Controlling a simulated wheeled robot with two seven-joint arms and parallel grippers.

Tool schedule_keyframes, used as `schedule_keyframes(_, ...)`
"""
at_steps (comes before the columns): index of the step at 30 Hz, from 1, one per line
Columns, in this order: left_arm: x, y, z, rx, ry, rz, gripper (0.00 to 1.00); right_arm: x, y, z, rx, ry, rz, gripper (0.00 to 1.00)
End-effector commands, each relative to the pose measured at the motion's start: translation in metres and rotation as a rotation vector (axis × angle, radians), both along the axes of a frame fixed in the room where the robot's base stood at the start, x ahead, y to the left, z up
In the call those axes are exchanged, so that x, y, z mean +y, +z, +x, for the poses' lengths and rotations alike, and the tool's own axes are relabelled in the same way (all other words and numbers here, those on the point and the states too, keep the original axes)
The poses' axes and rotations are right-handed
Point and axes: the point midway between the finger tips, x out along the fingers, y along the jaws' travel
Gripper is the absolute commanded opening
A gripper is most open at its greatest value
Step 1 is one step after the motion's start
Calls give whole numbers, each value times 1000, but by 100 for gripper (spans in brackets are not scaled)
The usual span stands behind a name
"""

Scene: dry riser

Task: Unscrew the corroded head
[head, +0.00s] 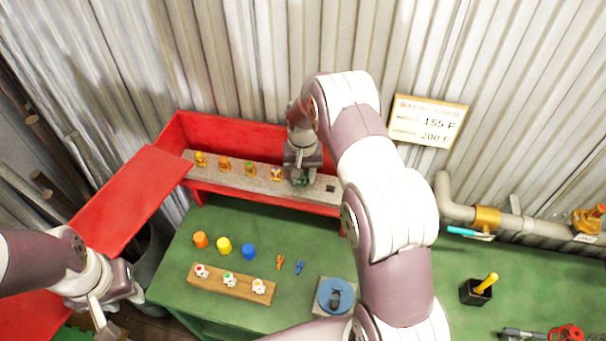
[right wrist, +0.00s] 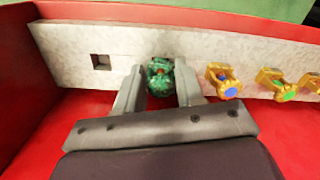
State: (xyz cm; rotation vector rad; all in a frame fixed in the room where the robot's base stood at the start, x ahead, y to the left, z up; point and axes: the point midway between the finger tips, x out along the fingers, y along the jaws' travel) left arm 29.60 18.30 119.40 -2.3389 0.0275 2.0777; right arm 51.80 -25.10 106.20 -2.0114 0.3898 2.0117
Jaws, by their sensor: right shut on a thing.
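The corroded head (right wrist: 160,76) is a dull green, crusted fitting on the pale grey rail (right wrist: 60,45) of the red box. In the head view the corroded head (head: 301,181) shows small, partly covered by my gripper. My right gripper (right wrist: 160,88) has its two fingers on either side of it and is shut on it. In the head view my right gripper (head: 301,175) reaches down onto the rail (head: 262,184). My left gripper (head: 100,317) hangs low at the left, away from the rail; its jaw opening cannot be made out.
Brass heads (head: 225,164) with coloured centres stand along the rail; a square hole (right wrist: 101,62) is beyond. The green table holds coloured caps (head: 223,245), a wooden rack (head: 245,289) with white-topped heads, small clips (head: 299,267) and a blue disc (head: 345,288). The red lid (head: 130,200) stands open.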

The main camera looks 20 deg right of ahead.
Motion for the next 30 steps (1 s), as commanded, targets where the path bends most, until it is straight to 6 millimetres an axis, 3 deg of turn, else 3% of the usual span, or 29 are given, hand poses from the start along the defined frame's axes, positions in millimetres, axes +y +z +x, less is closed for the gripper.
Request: schedule_keyframes(30,0,21,0,0,0,0,37,0,31,0,-1,1,0,1)
